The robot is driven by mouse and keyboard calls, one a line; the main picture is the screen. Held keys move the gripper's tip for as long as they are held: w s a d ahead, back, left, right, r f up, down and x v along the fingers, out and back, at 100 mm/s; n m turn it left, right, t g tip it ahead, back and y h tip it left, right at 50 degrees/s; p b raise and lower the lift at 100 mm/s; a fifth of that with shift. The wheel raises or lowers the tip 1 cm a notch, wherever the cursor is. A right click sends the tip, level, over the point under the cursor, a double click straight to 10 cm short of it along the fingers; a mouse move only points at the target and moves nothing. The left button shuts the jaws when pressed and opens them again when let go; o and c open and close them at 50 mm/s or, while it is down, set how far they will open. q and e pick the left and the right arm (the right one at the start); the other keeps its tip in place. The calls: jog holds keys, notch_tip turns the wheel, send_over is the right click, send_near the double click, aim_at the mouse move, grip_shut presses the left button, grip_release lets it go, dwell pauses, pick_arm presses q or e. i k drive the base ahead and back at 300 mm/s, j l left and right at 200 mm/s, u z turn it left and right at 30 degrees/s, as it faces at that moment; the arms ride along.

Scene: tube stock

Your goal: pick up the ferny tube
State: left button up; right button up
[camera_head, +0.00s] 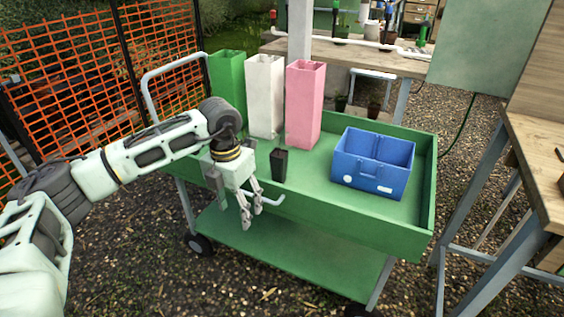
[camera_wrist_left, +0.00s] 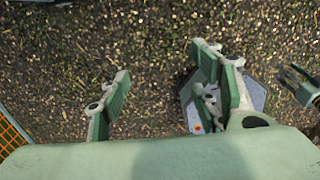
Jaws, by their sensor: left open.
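The ferny tube, a tall square green tube (camera_head: 228,75) with an open top, stands upright at the back left of the green trolley (camera_head: 318,228) in the head view. My arm hides its lower part. My left gripper (camera_head: 253,213) hangs in front of the trolley's near edge, pointing down, nearer to me than the tube and lower. Its fingers are apart with nothing between them. In the left wrist view my left gripper (camera_wrist_left: 160,95) is open over gravel, and the tube does not show.
A white tube (camera_head: 265,95) and a pink tube (camera_head: 304,105) stand to the right of the green one. A small black pot (camera_head: 279,164) and a blue crate (camera_head: 372,165) stand on the trolley. An orange mesh fence (camera_head: 70,75) is behind left; a wooden bench (camera_head: 540,165) is right.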

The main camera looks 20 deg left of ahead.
aim_at(278, 157)
jog(key=i+l, duration=0.1)
jog(key=i, duration=0.8)
